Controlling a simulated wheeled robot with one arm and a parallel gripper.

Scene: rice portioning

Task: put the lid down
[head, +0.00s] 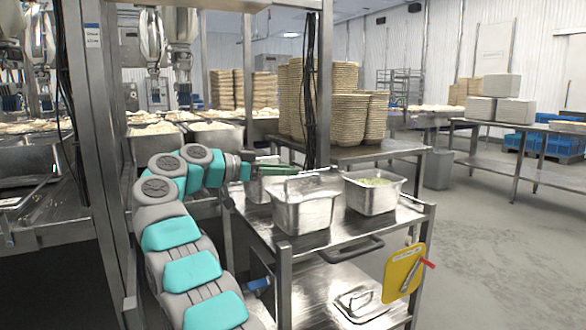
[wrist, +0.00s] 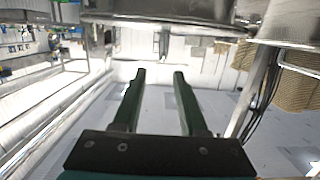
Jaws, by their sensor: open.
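A steel lid with a raised handle (head: 360,303) lies on the lower shelf of the steel cart in the head view. My gripper (head: 290,169) is above the cart's top, near the back rim of the front steel pan (head: 303,212). I cannot tell whether that pan's top is covered. In the wrist view the two green fingers of my gripper (wrist: 158,74) are apart with nothing between them. A second pan (head: 373,197) on the right holds greenish food. Another pan (head: 257,190) is partly hidden behind the front one and my gripper.
The cart (head: 345,240) has a front handle bar and a yellow holder (head: 403,273) on its right side. Stacked baskets (head: 345,115) stand on a table behind. A steel post rises close behind my gripper. The floor at right is free.

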